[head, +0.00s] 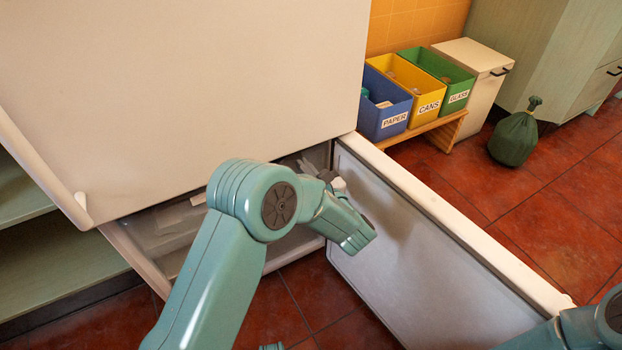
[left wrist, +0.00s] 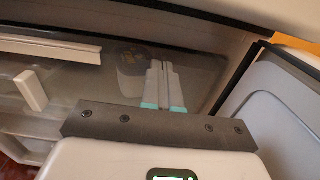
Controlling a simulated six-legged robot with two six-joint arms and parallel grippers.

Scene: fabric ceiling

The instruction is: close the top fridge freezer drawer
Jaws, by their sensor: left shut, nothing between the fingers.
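The fridge's lower freezer door (head: 430,260) stands open to the right, and the freezer drawers (head: 165,230) show partly behind my left arm in the head view. In the left wrist view, a see-through drawer front (left wrist: 85,75) with a pale strip (left wrist: 50,47) fills the opening. My left gripper (head: 306,165) is inside the freezer opening, near the hinge side. Its fingers, also in the left wrist view (left wrist: 165,88), are together, empty, and point at the clear front. I cannot tell whether they touch it. My right gripper is out of view.
The closed upper fridge door (head: 190,90) overhangs the opening. Paper, cans and glass bins (head: 428,100) stand on a wooden bench behind the open door. A green bag (head: 515,138) lies on the red tiled floor. Green shelves (head: 45,250) are at the left.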

